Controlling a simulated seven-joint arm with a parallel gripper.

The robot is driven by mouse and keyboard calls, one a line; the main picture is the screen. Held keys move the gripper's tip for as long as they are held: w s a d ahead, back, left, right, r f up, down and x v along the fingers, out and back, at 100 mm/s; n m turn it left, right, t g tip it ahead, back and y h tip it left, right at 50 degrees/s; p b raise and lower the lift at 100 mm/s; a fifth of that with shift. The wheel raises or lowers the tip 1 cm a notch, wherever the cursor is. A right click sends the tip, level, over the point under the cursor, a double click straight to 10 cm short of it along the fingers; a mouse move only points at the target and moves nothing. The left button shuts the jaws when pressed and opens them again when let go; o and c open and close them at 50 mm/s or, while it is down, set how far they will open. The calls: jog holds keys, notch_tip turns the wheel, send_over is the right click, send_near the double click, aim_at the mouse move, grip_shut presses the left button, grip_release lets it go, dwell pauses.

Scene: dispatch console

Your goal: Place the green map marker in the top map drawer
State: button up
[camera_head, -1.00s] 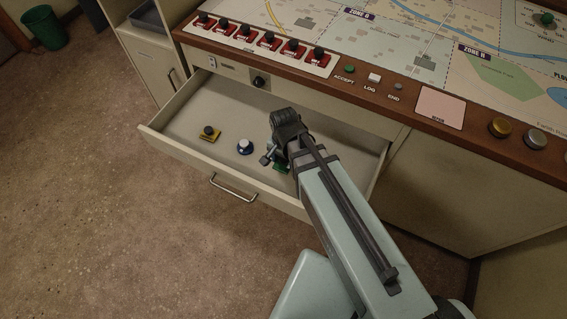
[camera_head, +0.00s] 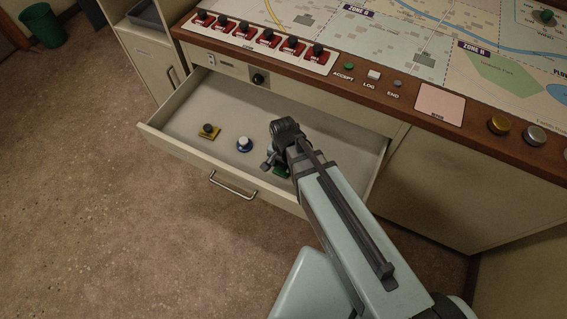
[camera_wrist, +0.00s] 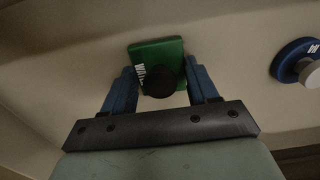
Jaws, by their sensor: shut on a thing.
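The green map marker (camera_wrist: 158,52) is a square green piece with white lettering and a dark round knob. My gripper (camera_wrist: 162,82) is shut on it, with a blue finger on each side of the knob. In the head view my gripper (camera_head: 275,166) is inside the open top map drawer (camera_head: 345,160), toward its right part. There the green marker (camera_head: 281,170) shows only as a sliver beneath my gripper, low at the drawer floor. I cannot tell whether it touches the floor.
A yellow marker (camera_head: 208,132) and a blue round marker (camera_head: 244,144) stand in the drawer, left of my gripper. The console edge with red switches (camera_head: 268,40) overhangs the drawer's back. The drawer's front wall (camera_head: 180,150) is near. Drawer floor behind my gripper is clear.

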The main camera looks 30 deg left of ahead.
jog(key=shift+f, duration=0.15)
jog(key=o, duration=1.1)
jog(key=shift+c, duration=0.2)
notch_tip(320, 180, up, 12)
jog(key=shift+r, duration=0.2)
